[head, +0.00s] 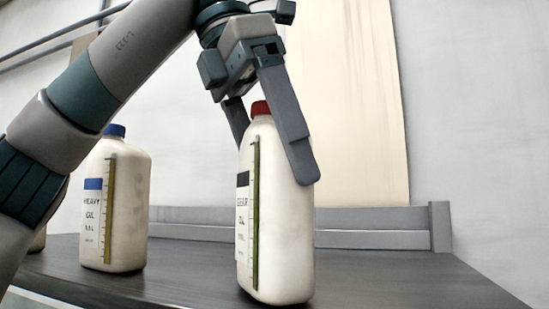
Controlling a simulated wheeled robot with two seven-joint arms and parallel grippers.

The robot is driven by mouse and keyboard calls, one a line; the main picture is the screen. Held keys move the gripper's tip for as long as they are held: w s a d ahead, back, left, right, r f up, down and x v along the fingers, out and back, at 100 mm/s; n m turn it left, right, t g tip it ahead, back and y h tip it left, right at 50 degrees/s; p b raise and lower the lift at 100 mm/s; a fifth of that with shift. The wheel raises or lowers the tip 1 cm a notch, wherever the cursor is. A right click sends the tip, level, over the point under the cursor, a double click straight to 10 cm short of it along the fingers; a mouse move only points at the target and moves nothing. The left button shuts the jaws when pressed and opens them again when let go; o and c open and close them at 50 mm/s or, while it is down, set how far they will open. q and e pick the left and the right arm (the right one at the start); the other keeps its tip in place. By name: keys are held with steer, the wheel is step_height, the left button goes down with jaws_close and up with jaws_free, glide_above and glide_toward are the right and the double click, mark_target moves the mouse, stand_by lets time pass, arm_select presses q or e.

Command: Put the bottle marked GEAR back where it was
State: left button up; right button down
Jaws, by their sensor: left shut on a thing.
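The bottle marked GEAR (283,235) is cream-white with a red cap, a black band on its label and a graduated strip. It stands upright at the dark shelf top, right of the middle of the head view. I cannot tell whether its base touches the surface. My left gripper (272,160) comes down from above and is shut on this bottle, one finger on each side of its upper body. My right gripper is not in view.
Part of another container (38,241) shows at the far left. A grey rail (375,240) runs along the back. The dark surface (410,280) to the right is clear.

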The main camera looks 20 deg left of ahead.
arm_select(q)
steer(key=shift+f, duration=0.1)
steer(key=o, duration=2.1)
steer(key=shift+c, duration=0.2)
steer(key=shift+r, duration=0.2)
steer(key=v, duration=1.1)
steer(key=shift+s+r, duration=0.15)
steer(key=shift+r, duration=0.2)
